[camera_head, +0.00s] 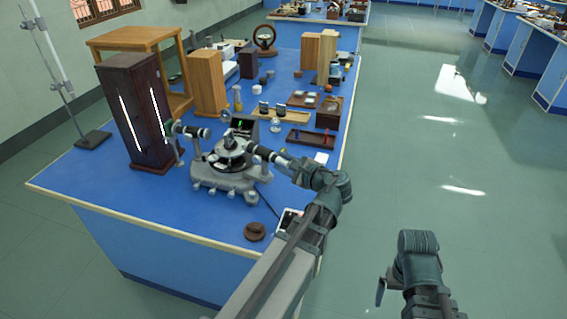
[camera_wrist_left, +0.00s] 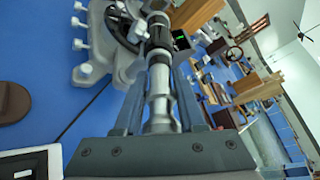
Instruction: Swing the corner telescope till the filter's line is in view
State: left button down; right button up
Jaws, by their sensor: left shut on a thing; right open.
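The spectrometer (camera_head: 228,165) stands on the blue bench, with a grey footed base and a round dark table. Its collimator (camera_head: 190,131) points left at a dark wooden lamp housing (camera_head: 135,120) with bright slits. Its telescope (camera_head: 265,152) points right, toward my left arm. My left gripper (camera_head: 287,162) is shut on the telescope tube; in the left wrist view, the tube (camera_wrist_left: 160,82) lies between its two fingers. A small dark screen (camera_head: 243,127) with a green mark stands behind the spectrometer. My right gripper (camera_head: 384,291) is open and empty over the floor, partly hidden by its arm.
A brown round cap (camera_head: 255,231) and a white-screened tablet (camera_head: 289,220) lie near the bench's front right. Wooden boxes (camera_head: 208,82), bottles and small trays (camera_head: 311,137) fill the bench behind. The floor (camera_head: 450,180) to the right is clear.

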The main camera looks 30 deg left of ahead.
pick_arm(q)
jog(key=c, duration=0.6)
grip_release()
jog(key=p+v, duration=0.3)
jog(key=v, duration=1)
jog(key=shift+s+d+r+p, duration=0.1)
jog(key=shift+d+r+p, duration=0.05)
jog(key=shift+d+p, duration=0.2)
jog(key=s+d+f+n+g+h+p, duration=0.1)
jog(key=s+d+f+n+g+h, duration=0.1)
jog(key=d, duration=0.4)
jog(key=s+d+f+n+g+h+p, duration=0.1)
jog(key=s+d+f+n+g+h, duration=0.1)
jog(key=s+d+f+n+h, duration=0.2)
jog(key=s+d+f+n+g+h+p, duration=0.1)
jog(key=s+d+f+n+h, duration=0.2)
jog(key=s+d+f+h, duration=0.2)
jog(key=shift+s+d+f+g+h, duration=0.1)
jog(key=shift+d+f+g+h, duration=0.1)
jog(key=shift+d+f+h, duration=0.35)
jog(key=shift+s+d+f+g+h, duration=0.1)
jog(key=shift+d+f+g+h, duration=0.25)
jog(key=shift+d, duration=0.45)
